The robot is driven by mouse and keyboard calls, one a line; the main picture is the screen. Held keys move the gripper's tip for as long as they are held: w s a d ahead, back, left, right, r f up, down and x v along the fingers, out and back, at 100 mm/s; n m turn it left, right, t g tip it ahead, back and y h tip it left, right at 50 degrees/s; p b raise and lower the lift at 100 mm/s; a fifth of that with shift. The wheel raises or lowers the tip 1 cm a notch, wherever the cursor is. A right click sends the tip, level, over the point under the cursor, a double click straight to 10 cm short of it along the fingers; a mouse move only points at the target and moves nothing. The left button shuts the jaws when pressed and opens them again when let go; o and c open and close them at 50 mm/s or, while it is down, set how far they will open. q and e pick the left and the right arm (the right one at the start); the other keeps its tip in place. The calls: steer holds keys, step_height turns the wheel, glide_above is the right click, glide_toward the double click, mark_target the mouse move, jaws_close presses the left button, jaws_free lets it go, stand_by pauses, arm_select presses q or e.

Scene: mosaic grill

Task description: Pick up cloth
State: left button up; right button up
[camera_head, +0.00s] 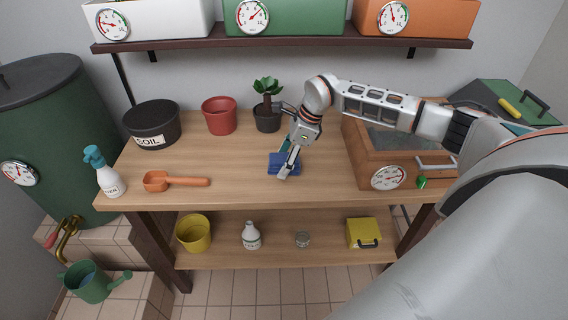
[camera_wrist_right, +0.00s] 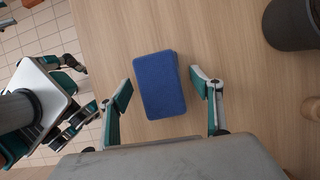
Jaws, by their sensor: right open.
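The cloth (camera_head: 277,168) is a folded blue rectangle lying flat on the wooden table, near its middle. It also shows whole in the right wrist view (camera_wrist_right: 160,84). My right gripper (camera_head: 286,165) comes down over it from the right, and its fingers cover part of the cloth in the head view. In the right wrist view the open right gripper (camera_wrist_right: 166,88) has one finger on each side of the cloth, with gaps between fingers and cloth. Whether the fingertips touch the table is unclear. My left gripper does not show in the head view.
A potted plant (camera_head: 267,114) and a red pot (camera_head: 220,116) stand behind the cloth. An orange scoop (camera_head: 170,181), a soil pot (camera_head: 152,128) and a spray bottle (camera_head: 106,176) are to the left. A wooden glass-topped box (camera_head: 370,160) stands to the right. The table front is clear.

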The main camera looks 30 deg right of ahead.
mark_target(284, 158)
steer(key=shift+f, duration=0.1)
stand_by(0.3)
steer(key=c, duration=1.1)
steer(key=shift+c, duration=0.2)
step_height(284, 158, up, 20)
steer(key=shift+r, duration=0.25)
steer(key=shift+o, duration=0.8)
steer(key=shift+c, duration=0.6)
